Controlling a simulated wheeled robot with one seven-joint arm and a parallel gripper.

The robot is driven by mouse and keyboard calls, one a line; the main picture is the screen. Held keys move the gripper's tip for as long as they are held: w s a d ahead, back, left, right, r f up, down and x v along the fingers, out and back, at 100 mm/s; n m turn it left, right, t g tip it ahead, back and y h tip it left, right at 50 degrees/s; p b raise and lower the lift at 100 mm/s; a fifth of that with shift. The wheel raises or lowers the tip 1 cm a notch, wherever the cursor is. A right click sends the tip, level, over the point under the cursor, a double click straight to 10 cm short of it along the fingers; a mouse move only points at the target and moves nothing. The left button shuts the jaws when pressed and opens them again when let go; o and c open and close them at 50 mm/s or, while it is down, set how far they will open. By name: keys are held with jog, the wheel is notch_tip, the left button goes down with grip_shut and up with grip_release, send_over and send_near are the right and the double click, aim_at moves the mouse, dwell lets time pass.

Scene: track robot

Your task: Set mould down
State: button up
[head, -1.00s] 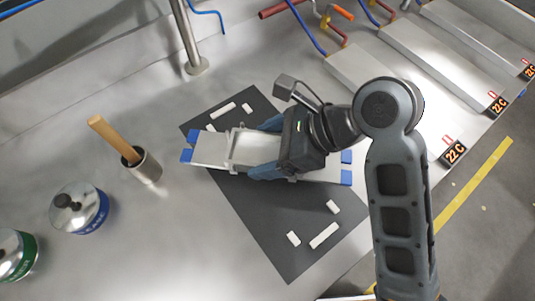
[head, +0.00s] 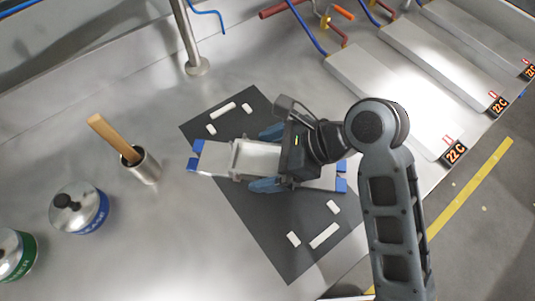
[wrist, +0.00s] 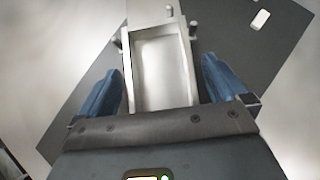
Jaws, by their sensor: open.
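The mould (head: 255,158) is a long pale plate with a shallow rectangular tray in its middle and blue end pieces. It lies across the dark mat (head: 285,240), its left end reaching past the mat edge. My gripper (head: 266,160) is open, its blue fingers on either side of the mould. In the wrist view the mould's tray (wrist: 163,70) lies between the fingers, with a visible gap on both sides. My gripper and wrist hide part of the mould's right half.
White marker strips (head: 323,236) lie on the mat at both ends. A metal cup (head: 142,167) with a wooden-handled tool and a blue-labelled can (head: 80,208) stand to the left. A metal post (head: 196,66) rises behind. Pale plates (head: 390,100) with displays lie at right.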

jog(key=v, duration=1.2)
jog(key=shift+r+p, duration=0.15)
jog(key=shift+p, duration=0.25)
jog(key=shift+a, duration=0.1)
